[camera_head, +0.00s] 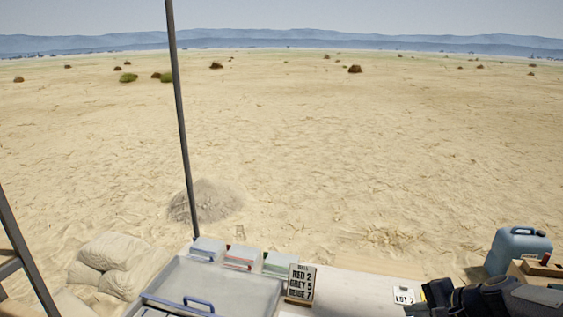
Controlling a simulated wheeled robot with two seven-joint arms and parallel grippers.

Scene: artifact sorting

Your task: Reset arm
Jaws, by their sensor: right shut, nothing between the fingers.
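My right gripper (432,294) is at the bottom right edge of the view, dark and seen at the end of my arm coming in from the right. It is shut and empty, close to a white card marked "LOT" (404,296). The card is partly covered by it. My left gripper is not in view.
A grey tray (235,290) with blue handles sits at the bottom, with several small lidded boxes (238,257) along its back. A lettered sign (300,281) stands beside it. A blue jerrycan (514,250) and a wooden box (543,269) are at right. Pale tabletop (352,290) between is clear.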

